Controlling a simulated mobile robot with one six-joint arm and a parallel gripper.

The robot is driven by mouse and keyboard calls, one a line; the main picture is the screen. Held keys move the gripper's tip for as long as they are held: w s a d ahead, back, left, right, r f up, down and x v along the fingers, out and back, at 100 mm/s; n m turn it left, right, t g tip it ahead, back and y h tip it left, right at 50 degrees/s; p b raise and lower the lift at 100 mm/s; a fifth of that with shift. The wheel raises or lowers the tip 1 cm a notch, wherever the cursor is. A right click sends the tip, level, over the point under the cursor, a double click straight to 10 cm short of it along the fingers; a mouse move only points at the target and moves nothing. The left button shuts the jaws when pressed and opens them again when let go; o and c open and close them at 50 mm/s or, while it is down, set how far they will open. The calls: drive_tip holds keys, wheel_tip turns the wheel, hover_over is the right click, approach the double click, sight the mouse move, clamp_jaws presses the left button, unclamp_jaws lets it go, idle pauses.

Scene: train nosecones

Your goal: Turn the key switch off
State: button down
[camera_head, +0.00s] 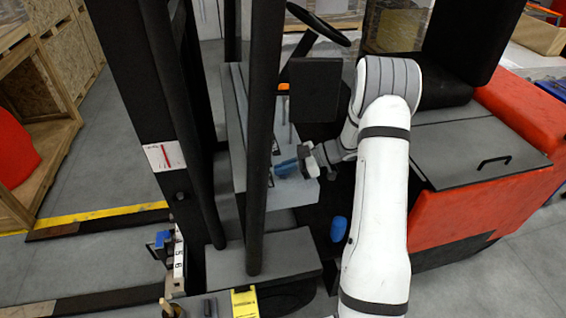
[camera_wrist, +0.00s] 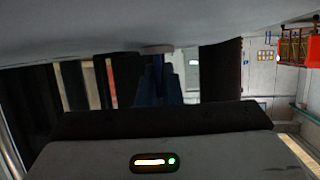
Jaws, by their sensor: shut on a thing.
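My gripper (camera_head: 284,168) has blue fingertips and reaches left from the white arm to the grey console of the forklift-like vehicle. In the wrist view the blue fingers (camera_wrist: 157,88) are close together, pointing up the picture. Their tips meet a small, pale grey rounded part (camera_wrist: 157,49) at the edge of a grey surface. The gripper is shut on what seems to be the key switch. The key itself is hidden by the fingers, and its angle cannot be told.
Black mast posts (camera_head: 262,140) stand just left of the gripper. A black steering wheel (camera_head: 318,22) and a dark panel (camera_head: 315,90) are above it. The red vehicle body (camera_head: 460,215) is at right. Open grey floor (camera_head: 85,165) lies at left, beside wooden shelving (camera_head: 40,135).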

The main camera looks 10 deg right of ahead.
drive_tip(key=shift+n+g+p, duration=0.3)
drive_tip(key=shift+n+g, duration=0.8)
drive_tip(key=shift+g, duration=0.2)
drive_tip(key=c, duration=1.6)
unclamp_jaws()
drive_tip(key=b+v, duration=0.2)
drive_tip(key=v, duration=0.5)
drive_tip(key=shift+d, duration=0.2)
drive_tip(key=shift+d+r, duration=0.1)
drive_tip(key=shift+d, duration=0.1)
